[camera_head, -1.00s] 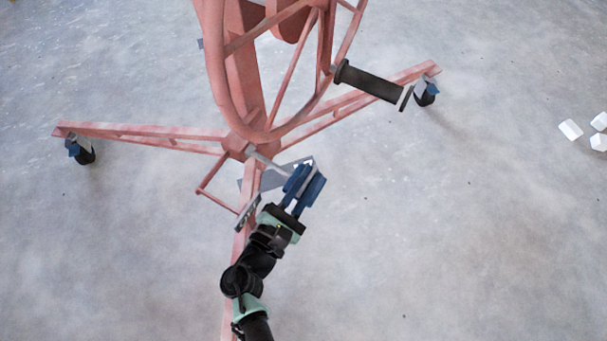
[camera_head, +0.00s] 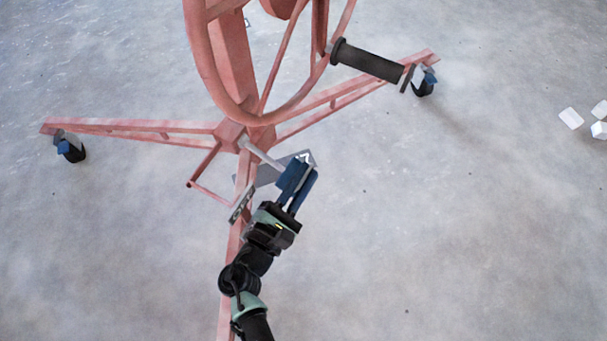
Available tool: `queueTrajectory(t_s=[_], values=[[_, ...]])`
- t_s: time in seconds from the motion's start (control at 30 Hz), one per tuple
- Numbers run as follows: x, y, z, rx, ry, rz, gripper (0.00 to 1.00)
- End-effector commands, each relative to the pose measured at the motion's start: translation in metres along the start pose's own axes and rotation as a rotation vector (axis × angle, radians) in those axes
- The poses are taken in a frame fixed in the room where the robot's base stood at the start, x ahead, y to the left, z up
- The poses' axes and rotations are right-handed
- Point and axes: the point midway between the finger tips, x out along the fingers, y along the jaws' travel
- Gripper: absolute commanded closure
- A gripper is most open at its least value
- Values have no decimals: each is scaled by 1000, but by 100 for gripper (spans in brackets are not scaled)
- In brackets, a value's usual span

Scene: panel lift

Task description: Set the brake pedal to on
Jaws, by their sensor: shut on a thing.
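The red panel lift (camera_head: 228,70) stands on the floor with its legs spread. A thin grey bar (camera_head: 262,153) runs from its hub to my gripper; it looks like the brake pedal. A flat grey plate (camera_head: 268,176) shows behind it, partly hidden. My gripper (camera_head: 303,167) has blue fingers and is shut on the far end of the bar, just right of the hub. The fingers cover the held part, and the pedal's on or off position cannot be told.
The lift's wheel rim (camera_head: 202,75) and black crank handle (camera_head: 368,61) stand above my gripper. Casters are at left (camera_head: 71,149) and right (camera_head: 424,82). White blocks (camera_head: 570,118) lie far right. The floor (camera_head: 450,230) at right is clear.

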Motion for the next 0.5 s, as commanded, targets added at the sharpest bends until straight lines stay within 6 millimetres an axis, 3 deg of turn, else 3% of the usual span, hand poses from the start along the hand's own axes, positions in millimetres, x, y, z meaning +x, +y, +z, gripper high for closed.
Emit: queueTrajectory(t_s=[0.03, 0.2, 0.5], values=[[-2, 4, -5, 3, 16, 11, 84], [-2, 2, -4, 2, 12, 7, 58], [-1, 1, -2, 0, 6, 3, 58]])
